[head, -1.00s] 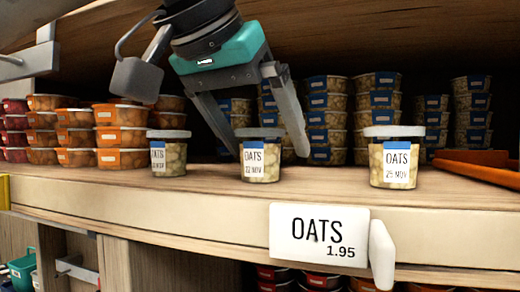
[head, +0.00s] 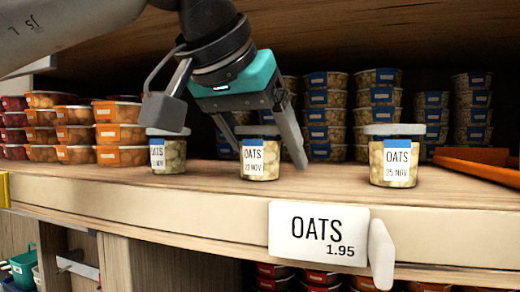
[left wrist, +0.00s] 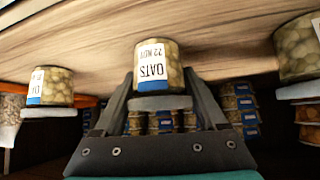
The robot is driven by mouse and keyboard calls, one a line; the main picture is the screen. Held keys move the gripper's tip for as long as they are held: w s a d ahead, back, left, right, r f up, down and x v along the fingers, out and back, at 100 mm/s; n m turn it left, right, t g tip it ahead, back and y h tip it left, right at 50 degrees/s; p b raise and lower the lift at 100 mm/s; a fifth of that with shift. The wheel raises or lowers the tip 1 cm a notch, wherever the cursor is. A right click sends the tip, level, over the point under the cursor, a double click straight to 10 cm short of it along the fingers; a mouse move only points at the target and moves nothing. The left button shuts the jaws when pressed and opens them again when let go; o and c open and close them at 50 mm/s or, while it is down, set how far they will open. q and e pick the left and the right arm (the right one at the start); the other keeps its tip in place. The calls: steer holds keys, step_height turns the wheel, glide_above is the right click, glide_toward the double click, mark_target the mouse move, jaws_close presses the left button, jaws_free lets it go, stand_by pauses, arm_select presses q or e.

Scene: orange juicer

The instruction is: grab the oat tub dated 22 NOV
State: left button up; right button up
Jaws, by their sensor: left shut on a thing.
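The oat tub dated 22 NOV (head: 260,160) stands upright on the shelf, the middle one of three front tubs, with a pale lid and white label. An oat tub dated 25 NOV (head: 398,162) stands to the right. Another oat tub (head: 168,155) stands to the left, its date partly hidden. My right gripper is not in view.
Stacks of blue-labelled tubs (head: 378,100) stand behind. Orange tubs (head: 118,135) are stacked at the left, and an orange tray (head: 478,160) lies at the right. A price sign (head: 318,235) reading OATS 1.95 hangs on the shelf edge. Bare shelf separates the front tubs.

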arm_select(q)
steer(key=c, duration=0.4)
steer(key=shift+o, duration=0.2)
steer(key=shift+r, duration=0.1)
